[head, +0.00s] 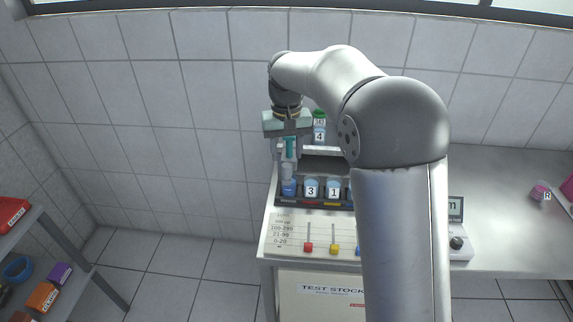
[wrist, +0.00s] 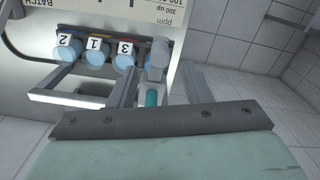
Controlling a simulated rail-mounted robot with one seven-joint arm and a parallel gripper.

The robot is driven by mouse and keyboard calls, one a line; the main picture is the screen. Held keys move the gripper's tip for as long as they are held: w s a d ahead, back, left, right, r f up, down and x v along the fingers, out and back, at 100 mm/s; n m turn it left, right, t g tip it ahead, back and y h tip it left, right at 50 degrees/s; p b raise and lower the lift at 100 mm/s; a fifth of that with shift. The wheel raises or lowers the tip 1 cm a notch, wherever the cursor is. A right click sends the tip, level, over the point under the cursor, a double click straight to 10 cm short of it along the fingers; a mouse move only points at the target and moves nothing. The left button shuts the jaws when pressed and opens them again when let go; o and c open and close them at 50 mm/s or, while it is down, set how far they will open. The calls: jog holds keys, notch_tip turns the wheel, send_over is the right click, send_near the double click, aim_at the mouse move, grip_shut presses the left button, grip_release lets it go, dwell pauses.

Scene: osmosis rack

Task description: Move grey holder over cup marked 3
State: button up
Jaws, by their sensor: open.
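The grey holder (wrist: 157,58), with a teal part, stands at the row's end beside the cup marked 3 (wrist: 124,56). In the head view the holder (head: 289,170) is above the leftmost cup place, just left of cup 3 (head: 311,188). My gripper (head: 289,147) is open above the holder, pointing down. In the wrist view the fingers of my gripper (wrist: 163,72) are on either side of the holder, apart from each other. Whether either finger touches the holder cannot be told. The cup under the holder is mostly hidden.
Cups marked 1 (head: 333,188) and 2 (wrist: 66,48) continue the row. A bottle marked 4 (head: 319,133) with a green cap stands behind. Coloured sliders (head: 334,248) are on the front panel. My arm hides the rack's right part. A pink object (head: 540,190) is on the right counter.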

aim_at(287, 165)
jog(key=shift+f+p, duration=0.3)
jog(key=shift+f, duration=2.45)
grip_shut()
jog(key=shift+d, duration=0.1)
